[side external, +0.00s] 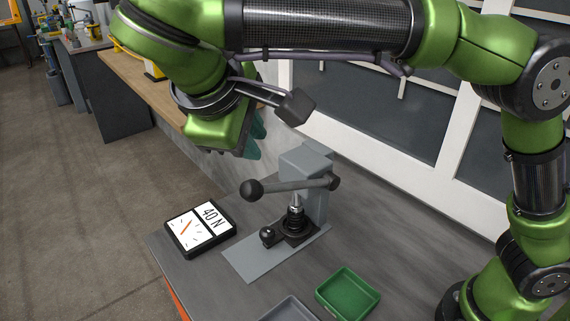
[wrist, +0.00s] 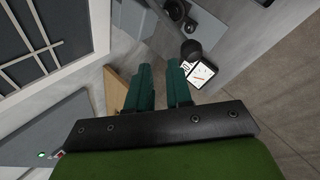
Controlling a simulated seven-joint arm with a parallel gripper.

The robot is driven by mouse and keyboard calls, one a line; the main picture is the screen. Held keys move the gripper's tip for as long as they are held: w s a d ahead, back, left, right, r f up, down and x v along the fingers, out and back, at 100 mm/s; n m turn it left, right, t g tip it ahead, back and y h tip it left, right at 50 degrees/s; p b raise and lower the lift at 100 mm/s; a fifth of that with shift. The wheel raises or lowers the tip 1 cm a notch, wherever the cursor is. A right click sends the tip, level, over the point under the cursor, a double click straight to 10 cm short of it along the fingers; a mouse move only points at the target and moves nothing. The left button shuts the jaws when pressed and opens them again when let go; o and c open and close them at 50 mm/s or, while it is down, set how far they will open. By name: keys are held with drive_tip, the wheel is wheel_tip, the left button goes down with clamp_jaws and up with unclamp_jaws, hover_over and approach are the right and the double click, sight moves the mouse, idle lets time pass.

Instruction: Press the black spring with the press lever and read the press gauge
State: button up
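The grey press (side external: 305,165) stands on the bench. Its lever (side external: 295,185) lies nearly level, with a black ball knob (side external: 251,189) at its left end; the knob also shows in the wrist view (wrist: 191,50). The black spring (side external: 295,224) appears to sit upright under the ram; I cannot tell how far it is compressed. The press gauge (side external: 186,240) lies left of the press, showing "40 N" and an orange needle; it also shows in the wrist view (wrist: 203,72). My gripper (side external: 254,148) is above and behind the knob, apart from it. In the wrist view its teal fingers (wrist: 160,66) are spread and empty.
A green tray (side external: 373,297) and a grey tray (side external: 270,316) lie at the bench front. A small black knob-like piece (side external: 267,236) sits beside the spring on the press base (side external: 245,263). A wooden-topped bench (side external: 125,68) and a white-framed window wall (side external: 446,125) stand behind.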

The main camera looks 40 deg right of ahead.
drive_tip(key=w+d+m+g+y, duration=0.1)
drive_tip(key=w+d, duration=0.1)
drive_tip(key=d, duration=0.1)
drive_tip(key=w+d+m+g+y, duration=0.1)
drive_tip(key=d+m+g+y, duration=0.1)
drive_tip(key=d, duration=0.1)
drive_tip(key=w+d+r+m+g+y, duration=0.1)
drive_tip(key=w+d+m, duration=0.1)
drive_tip(key=d, duration=0.1)
drive_tip(key=shift+w+d+r+g+y, duration=0.1)
drive_tip(key=shift+w+d+g+y, duration=0.2)
drive_tip(key=shift+w, duration=0.05)
clamp_jaws()
wheel_tip(320, 180, up, 5)
drive_tip(key=a+m+g+y, duration=0.1)
drive_tip(key=a+y, duration=0.1)
drive_tip(key=y, duration=0.4)
drive_tip(key=s+x, duration=0.1)
drive_tip(key=x, duration=1.2)
drive_tip(key=shift+a+f, duration=0.45)
drive_tip(key=shift+f, duration=0.15)
drive_tip(key=shift+h, duration=0.3)
drive_tip(key=shift+r, duration=0.1)
